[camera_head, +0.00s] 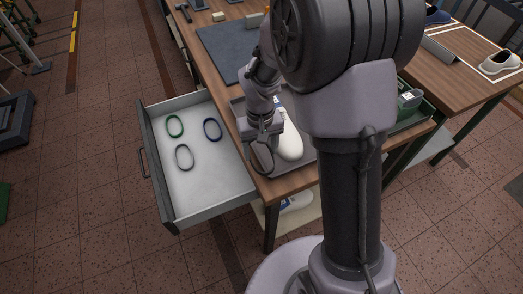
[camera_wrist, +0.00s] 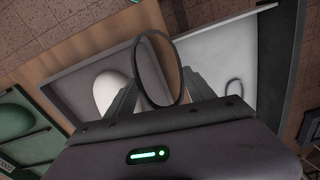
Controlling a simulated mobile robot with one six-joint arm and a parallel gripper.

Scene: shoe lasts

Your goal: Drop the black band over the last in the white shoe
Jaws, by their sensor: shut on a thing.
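My gripper (camera_wrist: 160,92) is shut on the black band (camera_wrist: 158,40), which stands up as a thin loop between the fingers. In the head view the band (camera_head: 262,160) hangs below my gripper (camera_head: 262,142), over the table's near left edge. A smooth white rounded form (camera_head: 290,145), a last or shoe, lies in the grey tray just right of the band; its white end (camera_wrist: 107,92) shows left of the fingers in the wrist view. The band is apart from it in the wrist view. A white shoe (camera_head: 497,62) with a dark opening stands on the far right table.
An open drawer (camera_head: 215,185) on the left holds a green band (camera_head: 175,126), a blue band (camera_head: 212,129) and a grey band (camera_head: 184,158). A green tray (camera_wrist: 45,145) lies beside the grey tray (camera_wrist: 75,75). My arm hides part of the table.

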